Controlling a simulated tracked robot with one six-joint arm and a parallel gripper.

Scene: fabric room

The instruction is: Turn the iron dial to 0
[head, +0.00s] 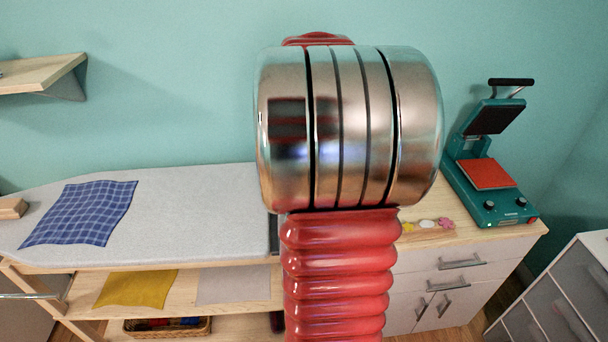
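No iron and no iron dial can be made out in the head view. My own red ribbed arm and its large metal joint fill the middle of the picture and hide what is behind them. The grey ironing board (200,215) stands at the left, its right end running behind my arm. My gripper does not show, so its place and state cannot be seen.
A blue checked cloth (82,212) lies on the board. A yellow cloth (137,289) and a basket (166,327) are below. At right, a teal heat press (479,170) with two black knobs stands open on a cabinet (452,283). A grey drawer unit (560,305) is far right.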

